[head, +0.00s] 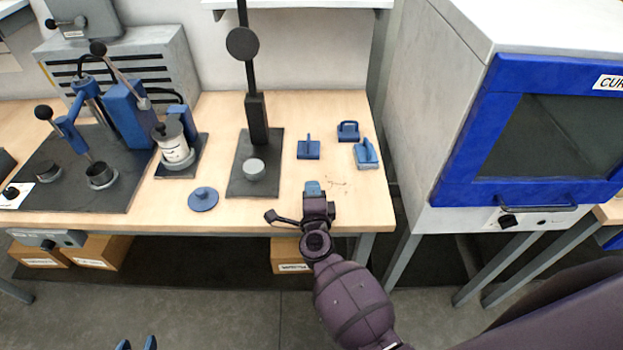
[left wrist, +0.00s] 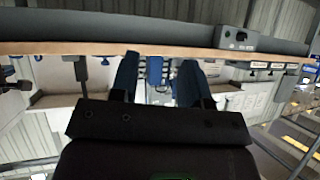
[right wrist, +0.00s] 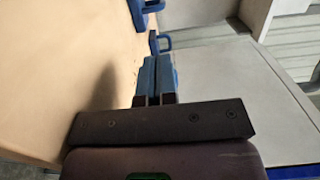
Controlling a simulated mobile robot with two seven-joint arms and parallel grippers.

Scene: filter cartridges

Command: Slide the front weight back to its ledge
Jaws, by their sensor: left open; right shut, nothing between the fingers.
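Three small blue pieces with upright handles, which look like weights, are on the right part of the bench: a left one (head: 309,151), a back one (head: 348,132) and a front right one (head: 366,155). I cannot tell a ledge for them apart. My right gripper (head: 313,186) is shut and empty at the bench's front edge, short of these pieces. In the right wrist view its fingers (right wrist: 157,75) are together, with two blue handled pieces (right wrist: 146,9) (right wrist: 160,42) beyond them. My left gripper (head: 137,343) is open and empty, low in front of the bench; its fingers (left wrist: 158,78) are apart.
A black stand (head: 257,120) with a grey puck (head: 254,169) is left of the weights. A blue disc (head: 203,199), a white cartridge (head: 174,145) and a lever press (head: 125,110) are farther left. A blue-framed curing cabinet (head: 540,130) borders the bench's right side.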

